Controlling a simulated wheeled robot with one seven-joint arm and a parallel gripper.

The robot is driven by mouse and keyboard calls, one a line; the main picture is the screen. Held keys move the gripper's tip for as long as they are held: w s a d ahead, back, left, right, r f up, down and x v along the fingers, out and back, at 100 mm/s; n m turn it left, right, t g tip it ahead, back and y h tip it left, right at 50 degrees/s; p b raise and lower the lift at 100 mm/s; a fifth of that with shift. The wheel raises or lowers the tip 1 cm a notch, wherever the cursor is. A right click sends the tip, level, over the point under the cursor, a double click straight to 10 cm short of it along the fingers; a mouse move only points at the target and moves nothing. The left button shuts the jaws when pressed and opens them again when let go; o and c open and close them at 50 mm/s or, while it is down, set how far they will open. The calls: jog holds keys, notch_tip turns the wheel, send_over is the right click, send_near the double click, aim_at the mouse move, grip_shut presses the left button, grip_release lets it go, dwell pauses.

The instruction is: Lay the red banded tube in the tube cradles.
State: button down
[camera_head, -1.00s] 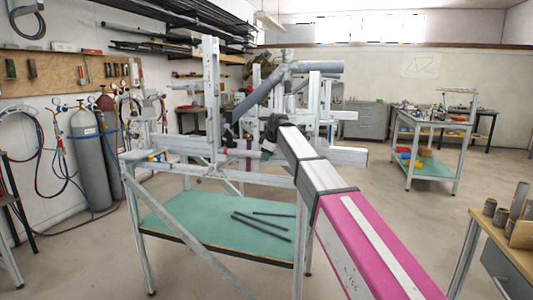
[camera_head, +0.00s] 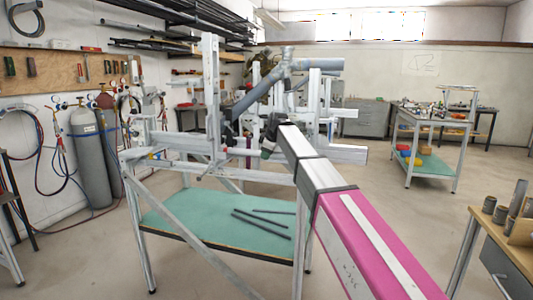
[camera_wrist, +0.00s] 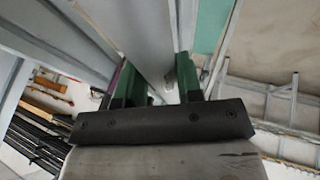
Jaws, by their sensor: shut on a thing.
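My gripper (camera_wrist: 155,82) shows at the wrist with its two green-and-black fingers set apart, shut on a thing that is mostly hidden. In the head view the gripper (camera_head: 268,148) is at the jig, partly hidden behind my arm. A narrow dark red patch (camera_head: 248,146) shows just left of it, apparently a band of the red banded tube; the rest of the tube cannot be made out. The tube cradles cannot be told apart among the dark clamps (camera_head: 229,133) and grey uprights of the jig.
The metal frame jig (camera_head: 211,90) has tall uprights and rails close around the gripper. A thick grey-blue tube (camera_head: 258,93) slants above it. The green lower shelf (camera_head: 190,220) holds several dark rods. A wooden bench (camera_head: 490,240) stands at right. The floor between is clear.

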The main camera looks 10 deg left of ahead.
jog(key=c, duration=0.7)
grip_release()
jog(key=v, duration=1)
jog(key=shift+s+r, duration=0.15)
jog(key=shift+r, duration=0.2)
